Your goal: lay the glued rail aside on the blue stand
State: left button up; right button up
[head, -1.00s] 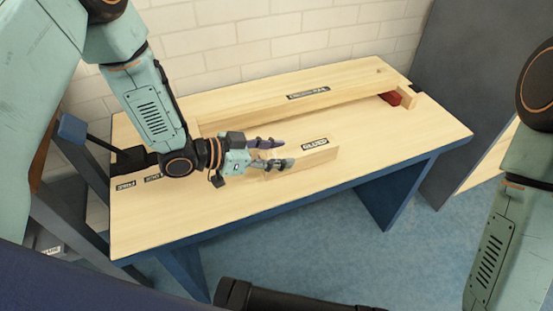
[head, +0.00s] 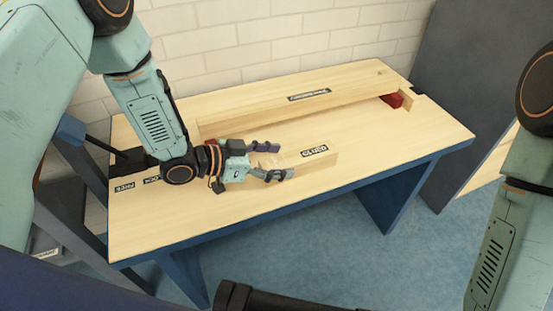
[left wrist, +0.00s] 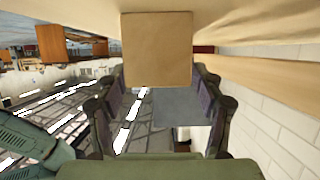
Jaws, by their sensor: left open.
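The glued rail (head: 318,160) is a short pale wooden bar with a dark label. It lies on the front half of the wooden table. My left gripper (head: 279,160) is open at its left end, one finger on the far side and one on the near side. In the left wrist view the rail's square end (left wrist: 157,48) shows ahead, between the open fingers (left wrist: 157,92); I cannot tell if they touch it. I cannot make out a blue stand for certain. My right arm shows at the right edge; its gripper is out of view.
A long labelled wooden beam (head: 290,105) lies along the table's back, with a red block (head: 391,100) near its right end. Small labels (head: 137,183) sit at the table's left. Dark frame posts stand left, a grey panel (head: 465,90) right. The table's right front is clear.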

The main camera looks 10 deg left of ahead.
pick_arm(q)
jog(key=shift+a+r, duration=0.15)
jog(key=shift+r, duration=0.1)
jog(key=p+v, duration=0.5)
jog(key=v, duration=0.6)
jog(key=shift+s+a, duration=0.2)
jog(key=shift+a, duration=0.1)
